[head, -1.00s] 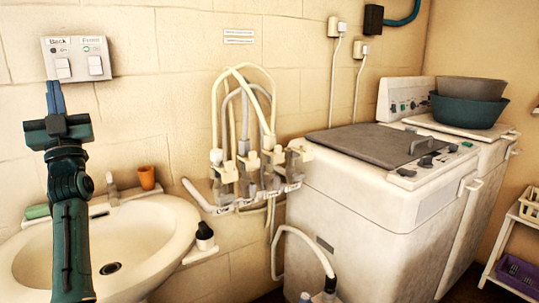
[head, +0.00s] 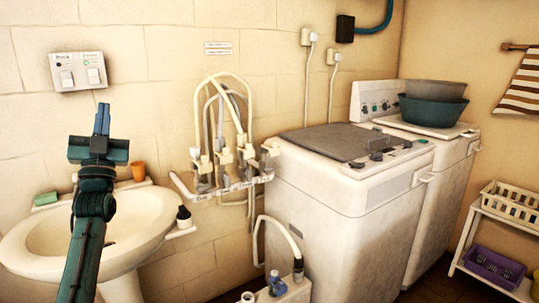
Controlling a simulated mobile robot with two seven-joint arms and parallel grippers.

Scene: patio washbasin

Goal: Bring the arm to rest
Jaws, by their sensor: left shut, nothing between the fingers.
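My left arm rises from the bottom left of the head view, over the washbasin. My left gripper (head: 102,119) points up, shut and empty, with its fingers together. It appears below the two-switch wall panel (head: 78,71), with clear wall showing between them. My right gripper is not in view.
The washbasin (head: 150,222) stands behind my arm, with an orange cup (head: 138,171) and green soap (head: 46,198) on its back rim. Hoses and taps (head: 222,160) are on the wall. A washing machine (head: 345,200) and a shelf rack (head: 497,240) stand to the right.

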